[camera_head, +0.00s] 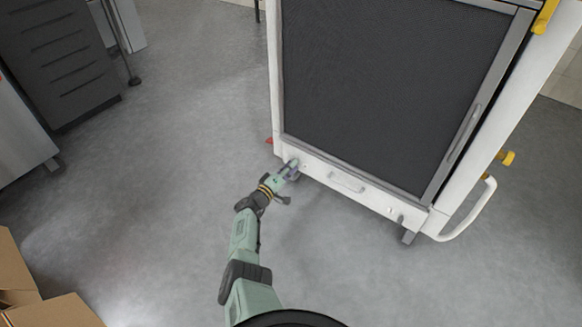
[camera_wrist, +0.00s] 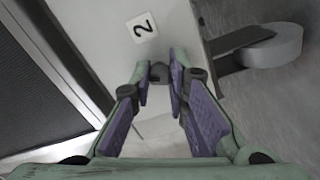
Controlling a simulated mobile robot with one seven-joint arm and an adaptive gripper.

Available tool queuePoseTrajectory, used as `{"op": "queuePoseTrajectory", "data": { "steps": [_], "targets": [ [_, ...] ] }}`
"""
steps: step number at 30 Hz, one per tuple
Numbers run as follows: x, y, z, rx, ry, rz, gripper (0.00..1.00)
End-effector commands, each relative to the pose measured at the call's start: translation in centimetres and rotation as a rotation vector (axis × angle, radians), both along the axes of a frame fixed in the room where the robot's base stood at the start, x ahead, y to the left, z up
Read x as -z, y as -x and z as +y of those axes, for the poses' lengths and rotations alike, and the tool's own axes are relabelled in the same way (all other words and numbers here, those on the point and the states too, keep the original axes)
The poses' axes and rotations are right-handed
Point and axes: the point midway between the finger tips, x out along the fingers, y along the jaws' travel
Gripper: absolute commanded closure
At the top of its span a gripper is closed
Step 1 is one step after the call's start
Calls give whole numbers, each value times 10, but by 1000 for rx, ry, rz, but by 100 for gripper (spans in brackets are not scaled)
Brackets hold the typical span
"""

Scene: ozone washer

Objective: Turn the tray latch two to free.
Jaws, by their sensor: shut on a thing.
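The tray front (camera_head: 346,186) is a white strip with a handle along the bottom of the washer. My gripper (camera_head: 293,167) is at its left end. In the wrist view my gripper (camera_wrist: 160,80) is shut on a small dark knob, tray latch two (camera_wrist: 159,72), between its purple-padded fingertips. Another small latch (camera_head: 398,217) shows at the tray's right end.
The washer's dark door panel (camera_head: 390,80) rises above the tray. A white curved handle (camera_head: 475,215) sticks out at the right. A caster wheel (camera_wrist: 272,45) is close to the gripper's right in the wrist view. Cardboard boxes (camera_head: 50,310) lie at lower left.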

Motion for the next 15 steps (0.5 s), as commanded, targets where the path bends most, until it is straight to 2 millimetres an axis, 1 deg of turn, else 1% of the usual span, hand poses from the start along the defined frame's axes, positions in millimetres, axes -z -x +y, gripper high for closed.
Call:
{"op": "queuePoseTrajectory", "data": {
  "steps": [15],
  "targets": [
    [0,0,1,-1,-395,-287,100]
  ]
}}
